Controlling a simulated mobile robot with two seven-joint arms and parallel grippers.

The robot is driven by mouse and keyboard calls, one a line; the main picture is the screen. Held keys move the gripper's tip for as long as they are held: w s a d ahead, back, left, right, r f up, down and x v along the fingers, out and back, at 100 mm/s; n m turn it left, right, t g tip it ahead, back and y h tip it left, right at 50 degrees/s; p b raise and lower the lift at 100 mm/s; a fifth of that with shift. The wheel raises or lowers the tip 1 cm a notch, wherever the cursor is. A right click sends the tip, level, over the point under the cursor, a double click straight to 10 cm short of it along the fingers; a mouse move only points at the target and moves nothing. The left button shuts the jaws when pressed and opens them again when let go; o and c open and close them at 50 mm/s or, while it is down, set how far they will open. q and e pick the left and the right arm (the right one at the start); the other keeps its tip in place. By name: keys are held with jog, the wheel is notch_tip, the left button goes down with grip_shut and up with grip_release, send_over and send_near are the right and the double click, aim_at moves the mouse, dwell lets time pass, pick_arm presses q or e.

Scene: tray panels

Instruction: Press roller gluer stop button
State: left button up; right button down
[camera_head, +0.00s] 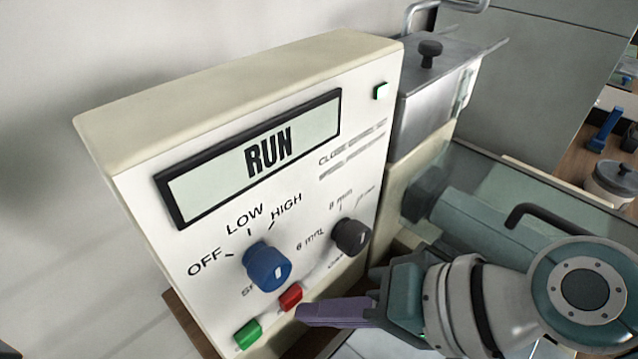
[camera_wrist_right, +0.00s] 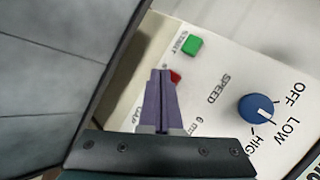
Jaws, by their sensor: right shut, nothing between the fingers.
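The roller gluer's cream control panel (camera_head: 290,195) stands at the left, with its display (camera_head: 250,155) reading RUN. The red button (camera_head: 291,298) is low on the panel, right of the green button (camera_head: 248,333). My right gripper (camera_head: 302,313) is shut and empty, its purple fingertips just below and right of the red button. In the right wrist view the fingertips (camera_wrist_right: 161,75) partly cover the red button (camera_wrist_right: 175,77); the green button (camera_wrist_right: 192,44) shows clear. I cannot tell whether the tips touch the red button. My left gripper is not in view.
A blue speed knob (camera_head: 268,267) sits above the red button, and a dark knob (camera_head: 352,237) is to its right. A metal glue tank (camera_head: 430,105) stands behind the panel. A pot (camera_head: 612,183) is at the far right.

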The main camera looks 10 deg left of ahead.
jog(key=shift+w+a, duration=0.3)
dwell(0.5)
jog(key=shift+s, duration=0.1)
jog(key=shift+s+d+p, duration=0.3)
jog(key=shift+s+d, duration=0.15)
jog(key=shift+d, duration=0.25)
jog(key=shift+s+d, duration=0.2)
jog(key=shift+d, duration=0.1)
jog(key=shift+s+d+r+p, duration=0.1)
jog(key=shift+s+d+p, duration=0.5)
jog(key=shift+d, duration=0.15)
jog(key=shift+s+d, duration=0.7)
jog(key=shift+d, duration=0.3)
